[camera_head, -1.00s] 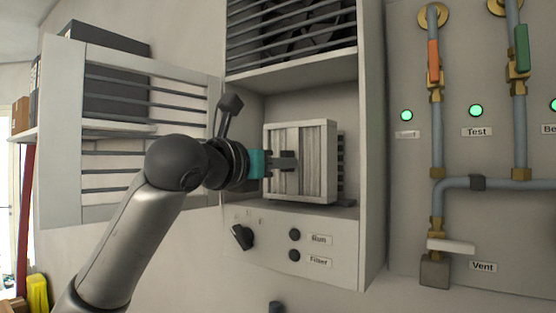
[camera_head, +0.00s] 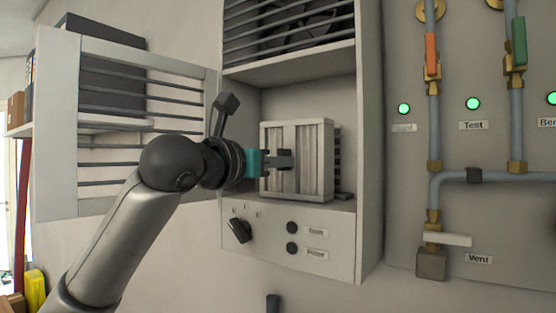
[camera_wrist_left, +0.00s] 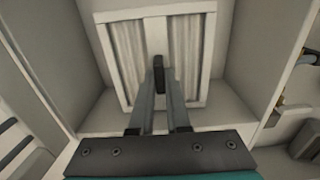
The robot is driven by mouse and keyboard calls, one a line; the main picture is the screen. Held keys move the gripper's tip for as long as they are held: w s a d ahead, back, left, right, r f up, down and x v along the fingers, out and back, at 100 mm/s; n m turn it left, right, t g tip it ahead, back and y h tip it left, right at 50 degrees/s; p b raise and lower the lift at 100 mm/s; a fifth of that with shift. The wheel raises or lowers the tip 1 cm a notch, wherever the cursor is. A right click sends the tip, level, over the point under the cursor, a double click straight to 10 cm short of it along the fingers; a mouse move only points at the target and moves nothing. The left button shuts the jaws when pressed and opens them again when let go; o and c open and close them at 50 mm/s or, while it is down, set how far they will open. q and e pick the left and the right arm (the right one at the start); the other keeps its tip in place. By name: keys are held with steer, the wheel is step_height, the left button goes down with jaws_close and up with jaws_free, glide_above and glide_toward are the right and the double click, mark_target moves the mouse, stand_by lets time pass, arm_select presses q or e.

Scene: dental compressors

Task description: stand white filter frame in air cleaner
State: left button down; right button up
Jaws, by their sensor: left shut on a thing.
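The white filter frame (camera_head: 311,160), with pleated grey panels, stands upright in the open bay of the air cleaner (camera_head: 368,150). Whether the frame's bottom edge touches the bay floor is hard to tell. My right gripper is out of view.
The louvred door (camera_head: 130,130) stands open at the left. Pipes (camera_head: 435,120) with orange and green valve handles run along the wall panel at the right.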

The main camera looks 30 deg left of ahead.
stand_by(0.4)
arm_select(q)
steer(key=shift+c, duration=1.7)
jaws_free()
steer(key=s+b, duration=0.2)
steer(key=s, duration=1)
steer(key=shift+a+b, duration=0.3)
steer(key=shift+a, duration=0.15)
steer(key=shift+f, duration=0.1)
